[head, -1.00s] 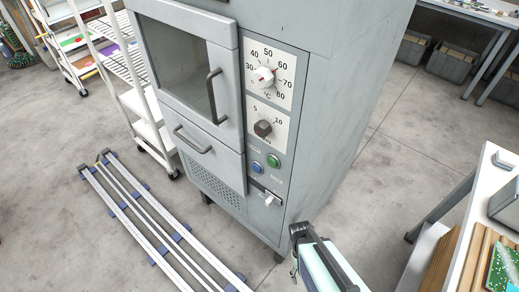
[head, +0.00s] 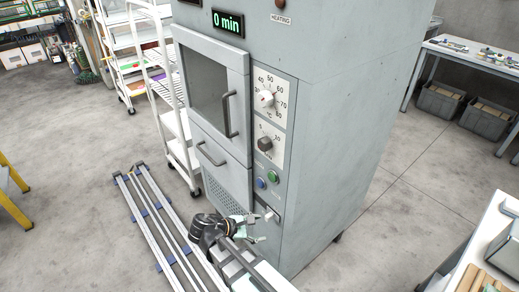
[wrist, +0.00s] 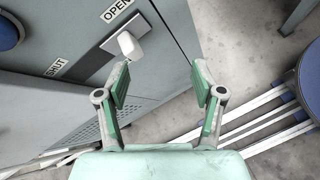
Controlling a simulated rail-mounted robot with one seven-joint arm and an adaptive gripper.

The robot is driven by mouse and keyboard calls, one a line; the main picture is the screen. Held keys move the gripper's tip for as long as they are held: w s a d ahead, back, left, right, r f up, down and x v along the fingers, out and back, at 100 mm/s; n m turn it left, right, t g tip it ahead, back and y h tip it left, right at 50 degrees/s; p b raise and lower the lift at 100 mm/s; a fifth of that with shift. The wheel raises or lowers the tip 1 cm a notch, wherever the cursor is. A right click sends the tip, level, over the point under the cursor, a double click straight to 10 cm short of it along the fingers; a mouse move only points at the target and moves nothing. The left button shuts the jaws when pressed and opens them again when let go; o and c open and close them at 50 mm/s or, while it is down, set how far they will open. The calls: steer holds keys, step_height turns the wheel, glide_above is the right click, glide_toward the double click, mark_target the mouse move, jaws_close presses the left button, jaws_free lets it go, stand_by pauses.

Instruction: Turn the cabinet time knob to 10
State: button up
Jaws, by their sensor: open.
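The grey cabinet (head: 345,130) stands in the middle of the head view. Its time knob (head: 265,144) is a dark grey block on a white dial plate, below the white temperature knob (head: 266,99). The display (head: 228,23) above the door reads 0 min. My gripper (head: 257,228) is low in front of the cabinet, below the time knob and near the white lever switch (head: 271,215). In the wrist view my gripper (wrist: 160,88) has its green-padded fingers spread and empty. The lever (wrist: 129,45) shows there between OPEN and SHUT labels. The time knob is outside the wrist view.
A blue button (head: 261,183) and a green button (head: 273,176) sit below the time dial. The cabinet door handle (head: 229,114) projects at left. White rails (head: 150,220) lie on the floor at lower left. A workbench (head: 488,235) stands at right.

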steer(key=w+a+r+n+t+h, duration=0.1)
steer(key=a+r+n+t, duration=0.15)
steer(key=r, duration=0.35)
steer(key=a+r+n+t+h, duration=0.1)
steer(key=a+r, duration=0.2)
steer(key=r, duration=0.3)
steer(key=n+t+h, duration=0.2)
steer(key=n+t, duration=0.1)
glide_toward(261, 146)
steer(key=shift+m, duration=0.25)
steer(key=p+x, duration=0.2)
steer(key=x, duration=0.8)
steer(key=c, duration=1.1)
